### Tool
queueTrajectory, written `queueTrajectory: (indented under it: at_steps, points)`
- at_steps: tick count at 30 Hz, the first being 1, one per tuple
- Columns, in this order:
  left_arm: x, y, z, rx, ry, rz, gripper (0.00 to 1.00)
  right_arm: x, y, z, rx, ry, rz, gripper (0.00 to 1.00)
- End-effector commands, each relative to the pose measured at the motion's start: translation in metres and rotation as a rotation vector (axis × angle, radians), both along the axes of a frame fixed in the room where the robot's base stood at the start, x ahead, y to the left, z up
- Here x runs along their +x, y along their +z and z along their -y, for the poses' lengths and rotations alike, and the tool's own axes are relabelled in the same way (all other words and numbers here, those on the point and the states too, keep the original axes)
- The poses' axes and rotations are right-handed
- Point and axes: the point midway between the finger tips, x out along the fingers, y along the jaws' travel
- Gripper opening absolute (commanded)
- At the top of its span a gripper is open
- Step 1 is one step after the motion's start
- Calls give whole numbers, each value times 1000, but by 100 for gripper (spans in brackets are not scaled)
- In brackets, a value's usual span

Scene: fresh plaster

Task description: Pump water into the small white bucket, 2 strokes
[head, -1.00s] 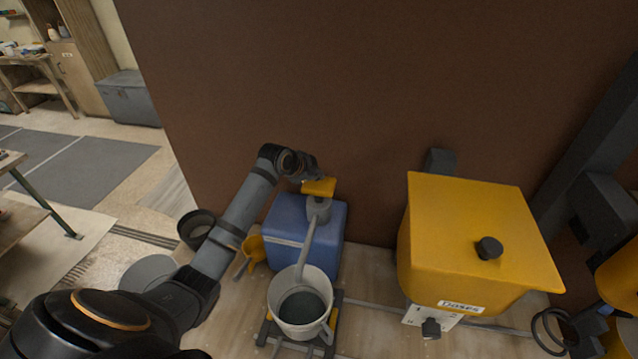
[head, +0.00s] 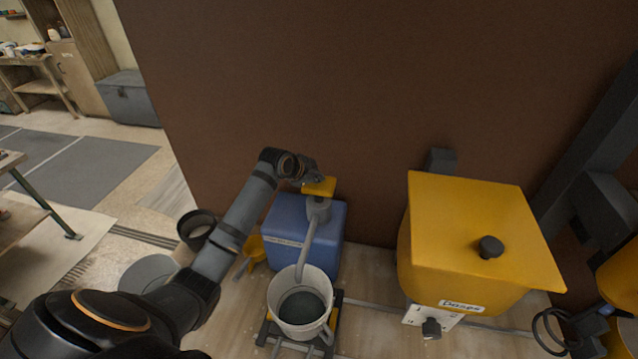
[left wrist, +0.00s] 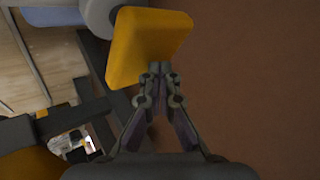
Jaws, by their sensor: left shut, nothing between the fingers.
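The small white bucket (head: 287,323) stands upright on a dark low stand. Its inside looks dark grey; I cannot tell how much water it holds. The pump sits on a blue container (head: 283,226) behind the bucket. Its long grey spout (head: 306,248) slopes down to the bucket's mouth. The yellow pump head (head: 319,187) tops the pump and shows large in the left wrist view (left wrist: 148,45). My left gripper (left wrist: 158,70) is shut and empty, with its fingertips at the yellow head; I cannot tell whether they touch. My right gripper is not in view.
A yellow hopper (head: 470,240) with a black knob stands to the right of the blue container. A yellow scoop (head: 253,247) and a dark pail (head: 196,228) are to its left. A brown wall (head: 370,90) rises close behind.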

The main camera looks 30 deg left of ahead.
Motion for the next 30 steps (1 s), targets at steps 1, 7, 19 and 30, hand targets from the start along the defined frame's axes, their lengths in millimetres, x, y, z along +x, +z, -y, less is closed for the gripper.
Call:
queueTrajectory:
  at_steps: [1, 7, 19, 30]
  points:
    - [0, -2, 0, -1, 0, -2, 0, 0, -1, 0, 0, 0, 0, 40]
    - [-1, -5, 0, 0, 1, -3, 0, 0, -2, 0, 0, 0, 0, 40]
    - [-1, -10, 0, 0, 1, -4, 0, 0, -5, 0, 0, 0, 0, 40]
    - [-1, -15, 0, 0, 1, -6, 0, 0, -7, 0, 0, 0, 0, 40]
